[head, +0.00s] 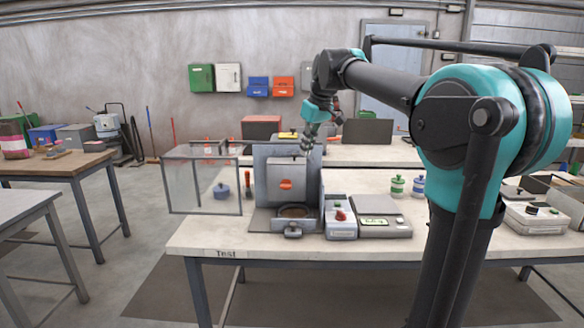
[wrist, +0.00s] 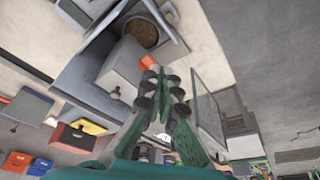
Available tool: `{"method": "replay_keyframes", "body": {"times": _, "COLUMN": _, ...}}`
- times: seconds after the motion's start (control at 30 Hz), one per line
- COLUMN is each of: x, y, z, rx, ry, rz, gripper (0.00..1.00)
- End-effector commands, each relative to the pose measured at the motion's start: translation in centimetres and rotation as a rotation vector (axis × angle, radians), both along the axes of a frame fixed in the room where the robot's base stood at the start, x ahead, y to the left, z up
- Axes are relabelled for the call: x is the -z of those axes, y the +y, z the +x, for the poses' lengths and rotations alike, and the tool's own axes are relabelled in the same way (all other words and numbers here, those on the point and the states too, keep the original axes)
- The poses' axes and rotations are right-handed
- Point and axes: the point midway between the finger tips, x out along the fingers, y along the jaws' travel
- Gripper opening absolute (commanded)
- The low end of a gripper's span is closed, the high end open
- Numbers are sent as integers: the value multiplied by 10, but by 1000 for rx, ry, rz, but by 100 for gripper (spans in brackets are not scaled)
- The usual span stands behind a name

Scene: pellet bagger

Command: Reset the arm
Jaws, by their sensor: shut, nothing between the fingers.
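My arm reaches from the right of the head view over the bench. My gripper (head: 306,148) hangs above the back of the bagger (head: 281,184), a grey machine with an orange mark on its front. In the wrist view my gripper (wrist: 158,72) has its fingertips together with nothing between them. The bagger's grey housing (wrist: 119,70) lies just beyond and left of the fingers in that view. A round pan of brown material (wrist: 141,33) sits at the machine's front. I cannot tell whether the fingers touch the housing.
A clear-walled box (head: 202,182) stands left of the bagger. A control box with a red button (head: 340,218) and a scale (head: 381,222) stand to its right. Two small jars (head: 397,187) are farther right. The bench's front left corner (head: 205,237) is bare.

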Motion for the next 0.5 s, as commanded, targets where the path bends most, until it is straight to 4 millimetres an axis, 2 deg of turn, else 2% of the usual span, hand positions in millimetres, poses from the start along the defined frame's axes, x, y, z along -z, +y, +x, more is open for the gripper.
{"method": "replay_keyframes", "body": {"times": 0.27, "x": 58, "y": -27, "z": -20, "rx": 105, "ry": 0, "rz": 0, "gripper": 0}}
{"method": "replay_keyframes", "body": {"times": 0.37, "x": 89, "y": -41, "z": -34, "rx": 160, "ry": -1, "rz": -1, "gripper": 0}}
{"method": "replay_keyframes", "body": {"times": 0.47, "x": 131, "y": -59, "z": -57, "rx": 232, "ry": -4, "rz": 1, "gripper": 0}}
{"method": "replay_keyframes", "body": {"times": 0.5, "x": 151, "y": -68, "z": -69, "rx": 268, "ry": -5, "rz": 0, "gripper": 0}}
